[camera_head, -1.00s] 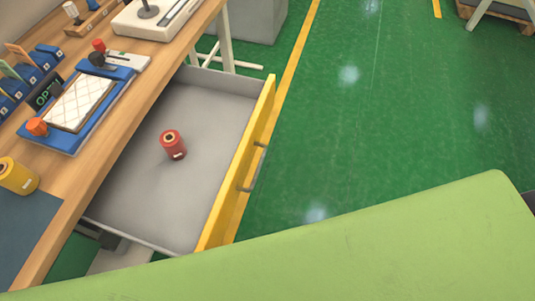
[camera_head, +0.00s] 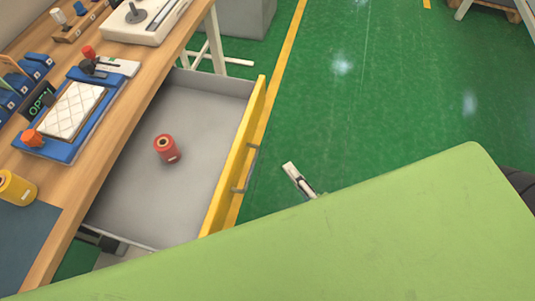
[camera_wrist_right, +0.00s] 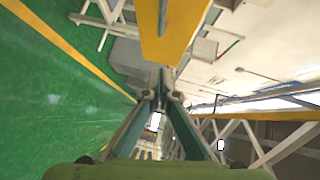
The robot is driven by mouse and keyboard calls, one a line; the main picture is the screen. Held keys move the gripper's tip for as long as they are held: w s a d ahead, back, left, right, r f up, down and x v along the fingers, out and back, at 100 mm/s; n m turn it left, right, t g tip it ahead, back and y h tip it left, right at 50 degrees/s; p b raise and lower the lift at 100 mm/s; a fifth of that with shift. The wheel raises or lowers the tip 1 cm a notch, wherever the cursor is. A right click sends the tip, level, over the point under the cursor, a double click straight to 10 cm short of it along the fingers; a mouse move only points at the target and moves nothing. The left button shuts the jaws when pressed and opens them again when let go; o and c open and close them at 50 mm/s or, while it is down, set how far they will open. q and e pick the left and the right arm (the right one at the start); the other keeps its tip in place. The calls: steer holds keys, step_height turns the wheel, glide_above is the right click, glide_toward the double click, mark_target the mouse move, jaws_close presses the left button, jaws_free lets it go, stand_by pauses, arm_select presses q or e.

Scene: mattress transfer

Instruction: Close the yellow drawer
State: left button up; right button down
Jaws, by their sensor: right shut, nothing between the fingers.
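The yellow drawer (camera_head: 232,165) stands pulled out from under the wooden workbench. Its yellow front has a grey bar handle (camera_head: 246,168) on the outer face. My right gripper (camera_head: 291,170) is shut and empty, to the right of the drawer front and apart from the handle in the head view. In the right wrist view its fingers (camera_wrist_right: 159,92) come together, with the yellow front (camera_wrist_right: 174,38) beyond them at the top. My left gripper is not in view.
A grey cabinet (camera_head: 240,18) stands behind the drawer. The green floor (camera_head: 390,90) to the right is clear. My green arm cover fills the lower right.

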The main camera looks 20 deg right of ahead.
steer(key=w+a+f+p, duration=0.1)
steer(key=w+a, duration=0.3)
steer(key=w, duration=0.3)
steer(key=shift+a+f, duration=0.15)
steer(key=shift+f, duration=0.15)
steer(key=shift+w, duration=0.1)
